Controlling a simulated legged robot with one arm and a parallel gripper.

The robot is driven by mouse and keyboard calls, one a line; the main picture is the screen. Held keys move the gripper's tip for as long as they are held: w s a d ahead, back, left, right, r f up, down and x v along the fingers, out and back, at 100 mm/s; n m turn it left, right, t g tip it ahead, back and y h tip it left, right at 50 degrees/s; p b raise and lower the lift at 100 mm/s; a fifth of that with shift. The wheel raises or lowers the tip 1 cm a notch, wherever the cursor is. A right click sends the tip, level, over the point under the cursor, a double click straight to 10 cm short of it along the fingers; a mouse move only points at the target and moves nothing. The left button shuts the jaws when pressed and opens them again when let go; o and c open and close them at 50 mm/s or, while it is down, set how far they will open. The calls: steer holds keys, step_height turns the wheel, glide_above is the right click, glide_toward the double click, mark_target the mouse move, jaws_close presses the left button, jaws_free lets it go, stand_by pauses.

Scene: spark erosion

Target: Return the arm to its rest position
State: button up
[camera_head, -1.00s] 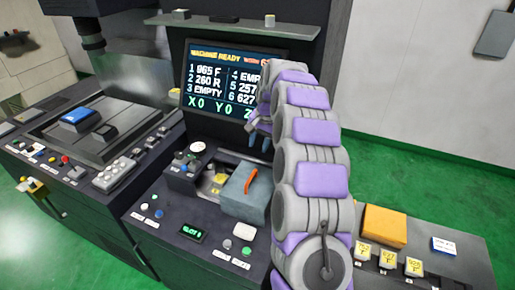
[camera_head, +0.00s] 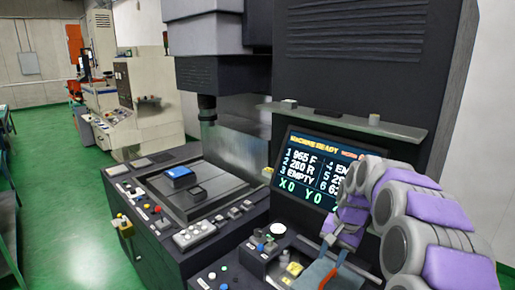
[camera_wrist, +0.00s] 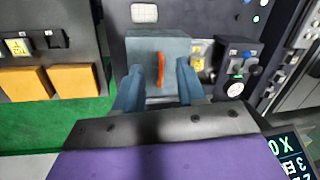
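My gripper (camera_wrist: 158,88) shows in the wrist view with its two blue-grey fingers spread apart and nothing held between them. It also shows in the head view (camera_head: 338,238), in front of the machine's screen. My purple and grey arm is bent at the lower right of that view. Beyond the fingers in the wrist view is a grey-blue box (camera_wrist: 143,50) with an orange handle (camera_wrist: 160,68). The box also shows at the bottom edge of the head view (camera_head: 316,274), partly cut off.
The screen (camera_head: 305,165) reads MACHINE READY, beneath a shelf (camera_head: 345,122). A control console (camera_head: 215,275) lies below. A blue block (camera_head: 179,174) sits on the machine bed at left. Orange blocks (camera_wrist: 73,80) lie beside the box in the wrist view. Green floor is open at far left.

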steer(key=s+a+f+n+g+b, duration=0.1)
steer(key=s+a+f+n, duration=0.1)
steer(key=s, duration=1.1)
steer(key=s+a+f+n+h+b, duration=0.1)
steer(key=s+a+f+n, duration=0.1)
steer(key=s, duration=1.1)
steer(key=s+a+f+n+g+b, duration=0.1)
steer(key=s+a+f+n, duration=0.1)
steer(key=s, duration=1.1)
steer(key=shift+s+a+f+g+h+b, duration=0.15)
steer(key=shift+a+g+h+b, duration=0.15)
steer(key=shift+a+h+b, duration=0.1)
